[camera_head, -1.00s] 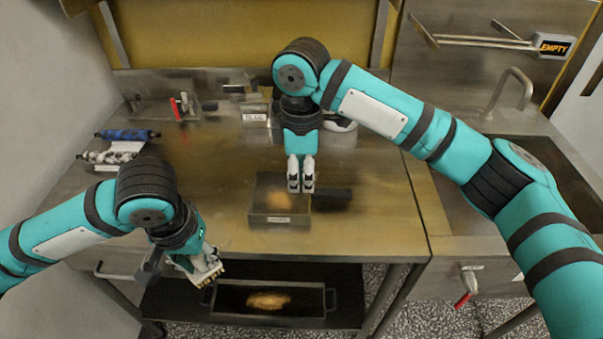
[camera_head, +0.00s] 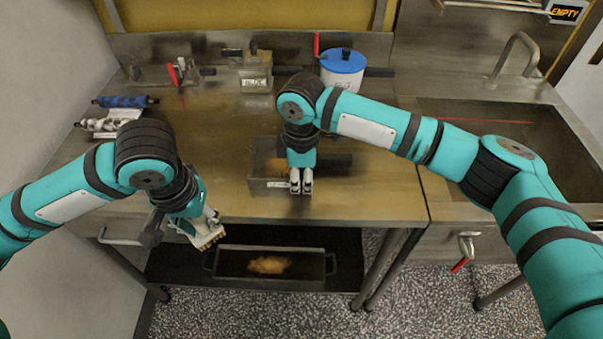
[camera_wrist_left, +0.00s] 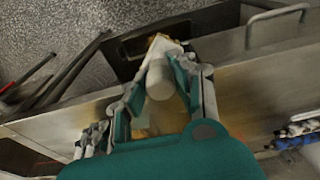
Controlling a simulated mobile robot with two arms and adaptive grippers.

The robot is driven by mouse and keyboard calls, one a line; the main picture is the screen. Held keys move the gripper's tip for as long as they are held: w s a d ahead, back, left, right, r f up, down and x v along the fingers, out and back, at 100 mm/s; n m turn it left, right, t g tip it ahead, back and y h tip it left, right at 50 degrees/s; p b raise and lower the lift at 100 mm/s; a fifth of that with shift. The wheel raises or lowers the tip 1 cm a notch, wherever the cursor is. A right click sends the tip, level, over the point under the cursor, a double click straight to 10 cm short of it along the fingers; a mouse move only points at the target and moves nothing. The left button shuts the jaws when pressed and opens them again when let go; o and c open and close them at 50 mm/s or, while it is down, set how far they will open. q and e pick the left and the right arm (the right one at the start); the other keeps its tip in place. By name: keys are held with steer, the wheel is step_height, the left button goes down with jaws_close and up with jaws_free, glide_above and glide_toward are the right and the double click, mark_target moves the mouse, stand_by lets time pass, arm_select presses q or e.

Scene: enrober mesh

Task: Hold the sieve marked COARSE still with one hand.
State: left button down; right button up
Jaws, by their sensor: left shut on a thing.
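A metal box-shaped sieve (camera_head: 262,172) with a dark handle to its right stands near the table's front edge, brown stuff inside. Its front label is too small to read, so I cannot confirm COARSE. My right gripper (camera_head: 301,185) points down at its front right part, fingers close together; whether they touch or clasp the rim I cannot tell. My left gripper (camera_head: 205,226) is shut on a pale brush (camera_head: 210,238), held by the table's front edge; the brush's whitish handle shows in the left wrist view (camera_wrist_left: 160,78).
Another labelled metal box (camera_head: 256,82) stands at the back, beside a white pot with a blue lid (camera_head: 343,66). Blue and white rollers (camera_head: 125,101) lie at the left. A tray (camera_head: 270,276) with brown stuff sits on the lower shelf. A sink (camera_head: 520,135) is at right.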

steer(key=shift+c, duration=0.2)
jaws_close()
stand_by(0.5)
